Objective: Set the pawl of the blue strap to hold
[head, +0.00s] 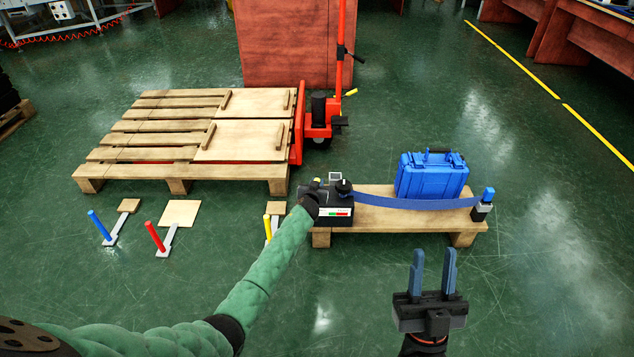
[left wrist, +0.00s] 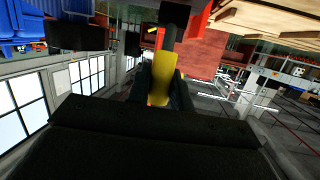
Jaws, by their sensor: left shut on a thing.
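The blue strap (head: 410,203) runs from a black ratchet unit (head: 345,213) on the low wooden stand to a black post with a blue top (head: 484,205) at its right end. The unit has a black knob on top and a label with red and green fields. My left gripper (head: 314,197) is at the unit's left side; its fingertips are hidden in the head view. In the left wrist view it is shut on a yellow piece (left wrist: 160,85); I cannot tell how the pawl is set. My right gripper (head: 433,267) is open and empty in front of the stand.
A blue case (head: 431,177) stands on the wooden stand (head: 380,222) behind the strap. A pallet (head: 150,155) and red pallet jack (head: 320,115) are behind left. Blue (head: 99,225), red (head: 155,236) and yellow (head: 267,228) levers stand on the floor. The floor at right is clear.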

